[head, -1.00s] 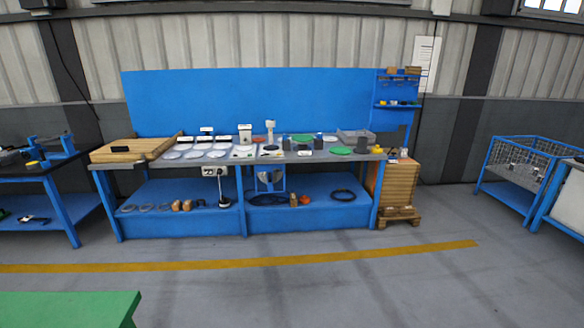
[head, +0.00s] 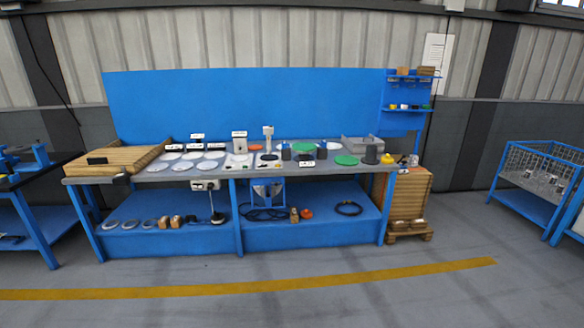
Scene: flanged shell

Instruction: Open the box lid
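A wooden box (head: 112,163) with a flat slatted top sits on the left end of the blue workbench (head: 165,180) in the head view. Its lid looks closed, and a small dark piece (head: 97,161) shows on its front part. The box is some distance ahead of me. Neither of my grippers shows in this view.
Discs, small devices and a grey tray (head: 362,144) stand on the bench. Wooden crates (head: 408,200) are stacked at its right end. A wire cage (head: 540,170) stands far right, another table (head: 30,195) far left. The floor before the bench is clear, with a yellow line (head: 250,288).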

